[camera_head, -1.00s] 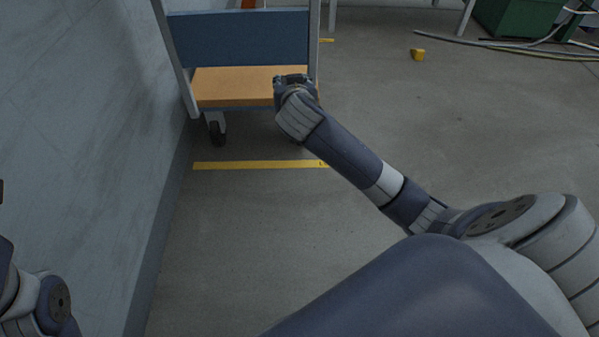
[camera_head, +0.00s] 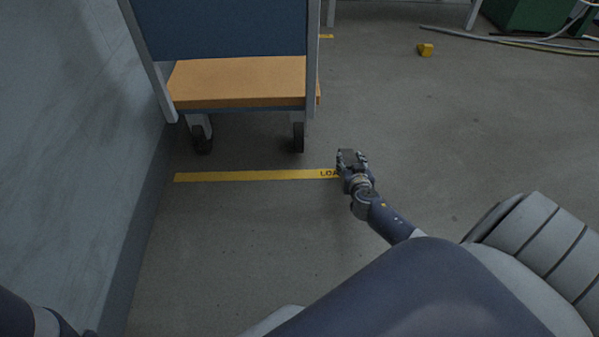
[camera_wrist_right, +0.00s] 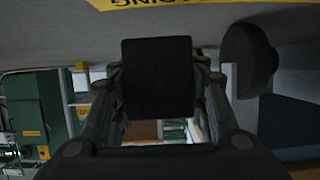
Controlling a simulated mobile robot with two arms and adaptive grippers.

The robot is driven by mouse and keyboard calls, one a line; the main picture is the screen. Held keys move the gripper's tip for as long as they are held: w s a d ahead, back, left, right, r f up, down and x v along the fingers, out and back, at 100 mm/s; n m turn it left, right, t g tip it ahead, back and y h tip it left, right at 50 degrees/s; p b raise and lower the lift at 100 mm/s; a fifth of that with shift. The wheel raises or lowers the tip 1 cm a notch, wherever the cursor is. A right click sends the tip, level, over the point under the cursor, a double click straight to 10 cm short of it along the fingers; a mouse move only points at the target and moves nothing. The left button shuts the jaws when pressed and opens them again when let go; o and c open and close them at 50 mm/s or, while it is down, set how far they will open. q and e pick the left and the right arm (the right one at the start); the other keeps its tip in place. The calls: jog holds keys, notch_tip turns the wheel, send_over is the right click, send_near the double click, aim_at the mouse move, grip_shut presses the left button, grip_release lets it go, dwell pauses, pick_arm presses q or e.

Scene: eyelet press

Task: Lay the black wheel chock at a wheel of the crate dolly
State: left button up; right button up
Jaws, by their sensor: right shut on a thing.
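The dolly (camera_head: 237,82) has an orange deck, a blue back panel and grey posts. Two of its dark wheels show in the head view, a left one (camera_head: 202,140) and a right one (camera_head: 298,137). My right gripper (camera_head: 352,157) is low over the floor, right of the right wheel and apart from it. It is shut on the black chock (camera_wrist_right: 157,77), which fills the space between the fingers in the wrist view. A dark rounded wheel (camera_wrist_right: 252,60) shows beside it there. My left gripper is out of view.
A yellow floor line (camera_head: 250,176) with black lettering runs in front of the dolly. A grey wall (camera_head: 70,150) stands close on the left. A small yellow block (camera_head: 425,49) and cables (camera_head: 520,43) lie farther back. Open floor lies to the right.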

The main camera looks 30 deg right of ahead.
jog(key=b, duration=0.6)
send_over(300, 181)
jog(key=shift+f, duration=0.9)
jog(key=shift+f+b, duration=1.35)
jog(key=shift+f, duration=0.3)
jog(key=shift+f, duration=0.3)
jog(key=o, duration=1.2)
jog(key=shift+r, duration=0.1)
